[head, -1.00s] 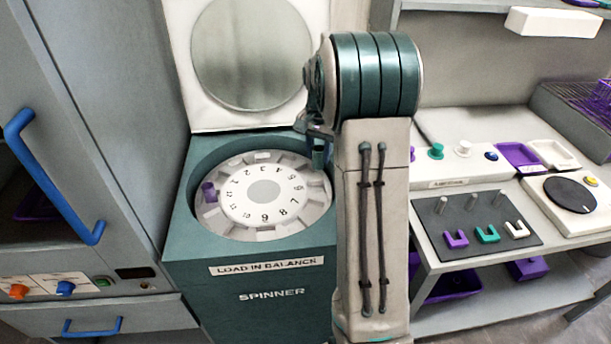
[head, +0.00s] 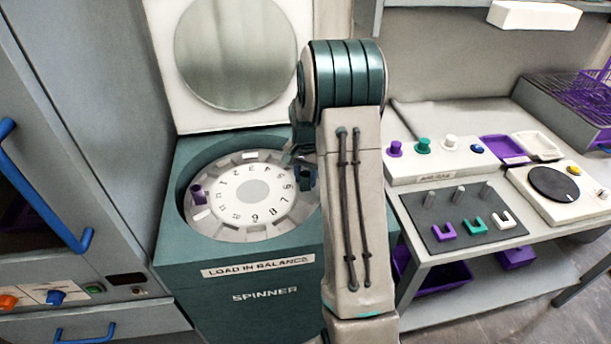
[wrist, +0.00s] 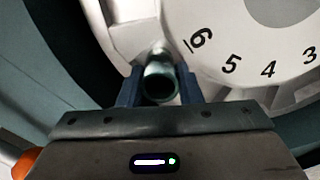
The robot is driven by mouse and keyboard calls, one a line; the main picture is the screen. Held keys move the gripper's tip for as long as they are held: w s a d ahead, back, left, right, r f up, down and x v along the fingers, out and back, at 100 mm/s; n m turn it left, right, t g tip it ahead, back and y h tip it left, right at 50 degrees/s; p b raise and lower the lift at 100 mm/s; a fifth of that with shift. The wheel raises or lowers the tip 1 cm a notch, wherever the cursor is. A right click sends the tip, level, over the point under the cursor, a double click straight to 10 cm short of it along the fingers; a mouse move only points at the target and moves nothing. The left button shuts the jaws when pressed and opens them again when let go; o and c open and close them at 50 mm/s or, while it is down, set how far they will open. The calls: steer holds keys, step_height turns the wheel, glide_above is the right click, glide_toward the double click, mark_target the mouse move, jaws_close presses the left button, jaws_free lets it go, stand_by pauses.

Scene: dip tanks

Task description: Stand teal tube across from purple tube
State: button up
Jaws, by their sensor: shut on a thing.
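The purple tube (head: 197,194) stands in a slot at the left side of the spinner's white numbered rotor (head: 228,214). My gripper (head: 304,178) is at the rotor's right side, roughly opposite the purple tube and partly hidden by my arm. In the wrist view, my gripper (wrist: 159,88) is shut on the teal tube (wrist: 158,84), whose open mouth faces the camera. The teal tube is upright at the rotor's rim, close to the underlined 6. I cannot tell whether its lower end is inside a slot.
The spinner's round lid (head: 232,50) stands open behind the rotor. The teal spinner housing (head: 262,292) surrounds the bowl. At the right, a bench holds a dark mat (head: 432,212) with pegs and U-shaped pieces, and a round black-topped device (head: 553,184). A cabinet with blue handles stands at the left.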

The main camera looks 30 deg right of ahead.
steer(key=shift+f, duration=0.25)
steer(key=o, duration=1)
steer(key=shift+r, duration=0.1)
steer(key=shift+r, duration=0.1)
step_height(320, 180, up, 12)
steer(key=s+a+r+n, duration=0.2)
steer(key=s+a+r, duration=0.2)
steer(key=s+a, duration=0.15)
steer(key=s+a+n+t, duration=0.1)
steer(key=s+a+n, duration=0.3)
steer(key=s, duration=0.6)
steer(key=s+a+n+t, duration=0.2)
steer(key=s+a+n, duration=0.2)
steer(key=s, duration=0.6)
steer(key=shift+a+f, duration=0.25)
steer(key=shift+a, duration=1)
